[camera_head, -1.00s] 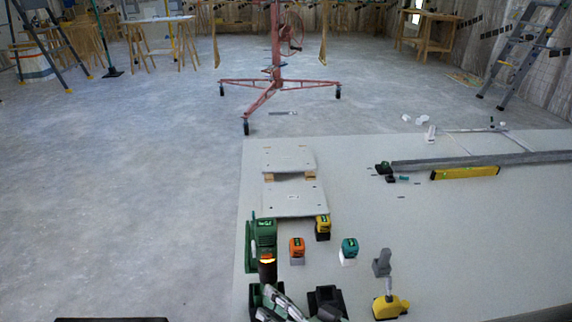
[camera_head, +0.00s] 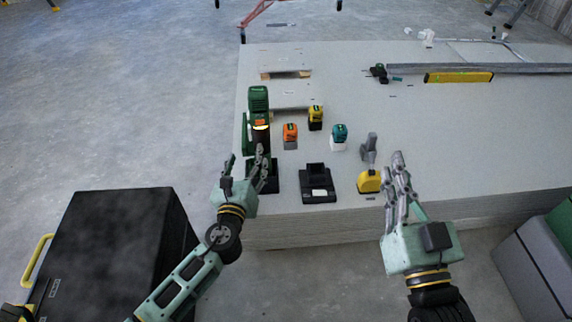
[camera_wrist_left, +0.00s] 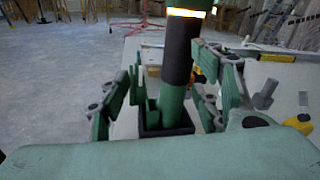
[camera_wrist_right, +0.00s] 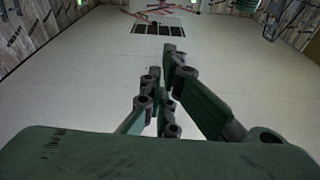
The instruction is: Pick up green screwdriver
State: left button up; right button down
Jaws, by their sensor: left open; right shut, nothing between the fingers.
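The green screwdriver (camera_head: 259,105) stands upright at the near left of the slab stack, with a green head, a dark grip with a glowing band and its foot in a dark holder (camera_head: 268,184). In the left wrist view its shaft (camera_wrist_left: 179,60) rises between the fingers of my left gripper (camera_wrist_left: 172,85), its top cut off. My left gripper (camera_head: 244,165) is open around the lower shaft; contact cannot be told. My right gripper (camera_head: 396,172) is shut and empty, to the right of the yellow-based tool. It also shows shut in the right wrist view (camera_wrist_right: 164,62).
A black charger-like block (camera_head: 317,183), a yellow-based grey tool (camera_head: 369,178) and orange (camera_head: 290,134), yellow (camera_head: 315,116) and teal (camera_head: 339,135) devices stand to the right. A yellow level (camera_head: 458,77) lies farther back. A large black box (camera_head: 118,245) is at left.

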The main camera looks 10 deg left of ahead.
aim_at(262, 140)
pick_arm(q)
jog(key=w+m, duration=0.1)
jog(key=w, duration=0.1)
jog(key=w+d+m+h+b, duration=0.1)
jog(key=w, duration=0.2)
jog(key=w+d+m, duration=0.1)
jog(key=w, duration=0.2)
jog(key=shift+d+f+h+b, duration=0.1)
jog(key=shift+f+h+b, duration=0.15)
jog(key=shift+h+b, duration=0.1)
jog(key=shift+w, duration=0.35)
pick_arm(e)
jog(key=s+d+r+t, duration=0.1)
jog(key=s+r+t, duration=0.3)
jog(key=r, duration=0.4)
jog(key=shift+s+d+t+y, duration=0.3)
jog(key=shift+s+d+t, duration=0.1)
jog(key=shift+t, duration=0.1)
pick_arm(q)
jog(key=shift+c, duration=0.4)
pick_arm(e)
jog(key=shift+r, duration=0.1)
pick_arm(q)
grip_shut()
jog(key=shift+r, duration=0.25)
